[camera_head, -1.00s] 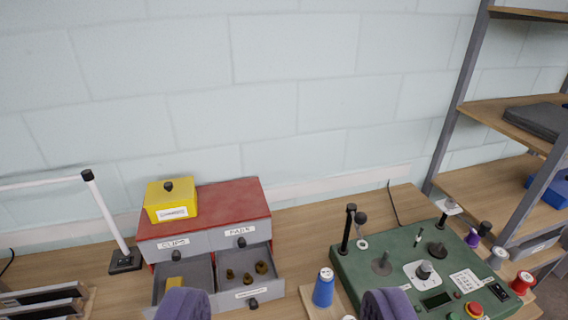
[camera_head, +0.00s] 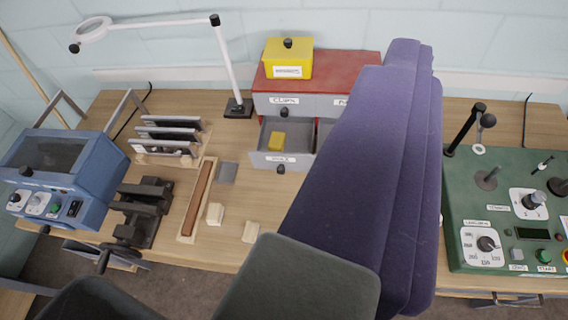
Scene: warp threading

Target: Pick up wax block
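The wax block appears to be a small yellow block (camera_head: 277,140) lying inside the open left drawer (camera_head: 268,159) of the red-topped drawer cabinet (camera_head: 345,68). A large purple part, which looks like part of my gripper (camera_head: 375,170), fills the centre right, close to the camera. It hides the right drawer and much of the cabinet front. Dark grey parts (camera_head: 300,285) at the bottom also look like mine. I cannot see both fingertips or any held thing. The wax block is apart from the purple part in the picture, to its left.
A yellow lidded box (camera_head: 288,60) stands on the cabinet. A white lamp arm (camera_head: 228,70) rises left of it. A blue machine (camera_head: 60,170), a dark clamp (camera_head: 145,210) and a slotted rack (camera_head: 168,135) are at left. A green control panel (camera_head: 500,190) is at right.

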